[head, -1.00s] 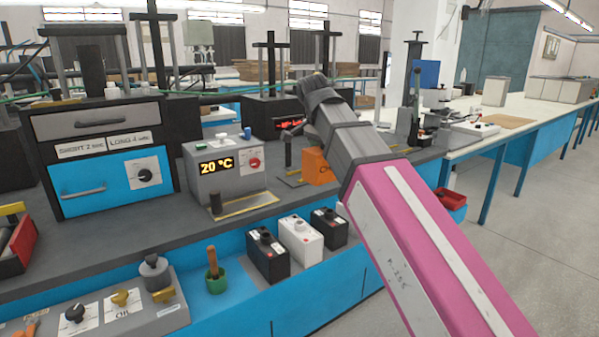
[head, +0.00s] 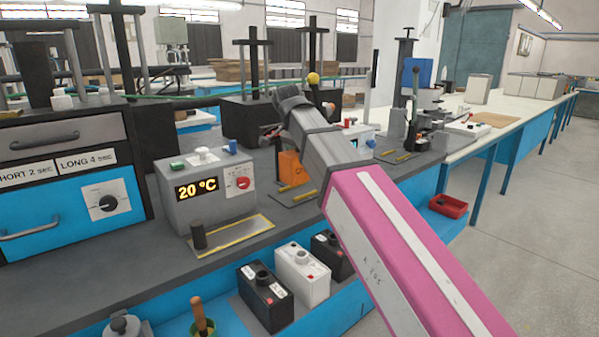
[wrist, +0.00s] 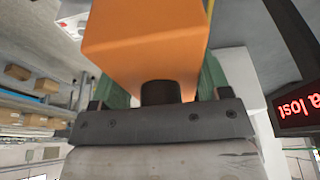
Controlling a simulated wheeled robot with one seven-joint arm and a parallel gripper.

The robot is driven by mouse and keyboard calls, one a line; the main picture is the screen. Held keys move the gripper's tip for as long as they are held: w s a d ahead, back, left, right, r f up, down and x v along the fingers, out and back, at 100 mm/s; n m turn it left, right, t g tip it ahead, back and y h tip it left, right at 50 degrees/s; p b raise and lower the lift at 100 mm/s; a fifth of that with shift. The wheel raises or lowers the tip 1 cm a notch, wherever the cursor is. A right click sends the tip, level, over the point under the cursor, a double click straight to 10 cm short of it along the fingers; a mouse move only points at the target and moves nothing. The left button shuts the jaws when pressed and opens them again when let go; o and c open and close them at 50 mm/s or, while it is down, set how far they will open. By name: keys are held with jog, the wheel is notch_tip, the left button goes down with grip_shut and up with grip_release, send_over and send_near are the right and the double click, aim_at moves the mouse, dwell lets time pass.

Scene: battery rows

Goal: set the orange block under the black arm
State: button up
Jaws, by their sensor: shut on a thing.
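The orange block (head: 290,168) shows beside my grey wrist in the head view, partly hidden by it. In the wrist view the orange block (wrist: 145,38) fills the top middle, between the green fingers of my gripper (wrist: 160,78), which is shut on it. My gripper's fingers are hidden behind my arm in the head view. A dark horizontal piece with a reddish tip (head: 270,131) shows just left of my wrist. I cannot tell whether it is the black arm, or whether the block touches the bench.
Black and white batteries (head: 300,273) sit along the bench front. Black upright stands (head: 253,120) rise behind. A red-lit display (wrist: 298,113) is at the wrist view's right. A red tray (head: 448,206) is at right.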

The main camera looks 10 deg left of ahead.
jog(key=shift+w+a+f, duration=0.2)
jog(key=shift+w+f, duration=0.7)
jog(key=shift+f, duration=0.3)
jog(key=shift+w+a+f, duration=0.15)
jog(key=shift+w+f, duration=0.7)
jog(key=shift+f, duration=0.35)
jog(key=shift+w+a+f, duration=0.2)
jog(key=shift+w+f, duration=0.7)
jog(key=shift+f, duration=0.3)
jog(key=o, duration=1.3)
jog(key=shift+f, duration=0.15)
jog(key=shift+c, duration=0.2)
jog(key=v, duration=1.2)
